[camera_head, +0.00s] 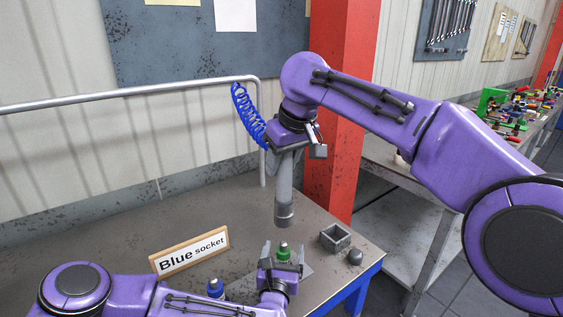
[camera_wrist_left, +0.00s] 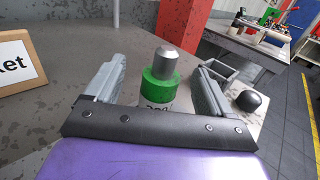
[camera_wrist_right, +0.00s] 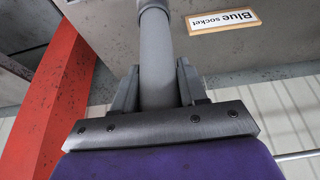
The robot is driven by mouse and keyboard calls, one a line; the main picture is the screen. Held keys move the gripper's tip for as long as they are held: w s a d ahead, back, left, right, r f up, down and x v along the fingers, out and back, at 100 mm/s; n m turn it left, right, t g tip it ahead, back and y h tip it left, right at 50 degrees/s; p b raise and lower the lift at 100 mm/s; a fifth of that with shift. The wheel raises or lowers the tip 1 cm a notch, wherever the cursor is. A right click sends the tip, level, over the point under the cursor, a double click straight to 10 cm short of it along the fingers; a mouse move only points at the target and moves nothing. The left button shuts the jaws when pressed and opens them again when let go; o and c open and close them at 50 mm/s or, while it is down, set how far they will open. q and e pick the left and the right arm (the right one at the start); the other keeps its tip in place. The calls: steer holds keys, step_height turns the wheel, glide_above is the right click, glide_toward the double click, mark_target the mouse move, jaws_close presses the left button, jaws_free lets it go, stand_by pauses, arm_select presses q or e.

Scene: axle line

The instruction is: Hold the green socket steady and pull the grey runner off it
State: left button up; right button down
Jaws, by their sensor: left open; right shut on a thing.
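The green socket (camera_head: 283,255), a green ring with a grey peg rising from its top, stands upright on the table; it also shows in the left wrist view (camera_wrist_left: 161,88). My left gripper (camera_head: 284,248) is open, its fingers on either side of the socket with gaps to it. The grey runner (camera_head: 284,192), a long grey tube with a wider lower end, hangs nearly upright above the socket, apart from the peg. My right gripper (camera_head: 288,150) is shut on its upper part. The right wrist view also shows the runner (camera_wrist_right: 157,60) between the fingers.
A blue socket (camera_head: 215,287) stands left of my left gripper, beside a "Blue socket" sign (camera_head: 190,251). A square grey open box (camera_head: 335,238) and a dark ball (camera_head: 355,258) sit to the right, near the table's blue edge. A red post (camera_head: 340,100) rises behind.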

mark_target(281, 223)
arm_select(q)
steer(key=shift+r+p, duration=2.7)
steer(key=shift+r, duration=3.1)
arm_select(e)
steer(key=shift+r, duration=2.9)
arm_select(q)
steer(key=shift+a, duration=0.15)
arm_select(e)
steer(key=shift+a, duration=0.1)
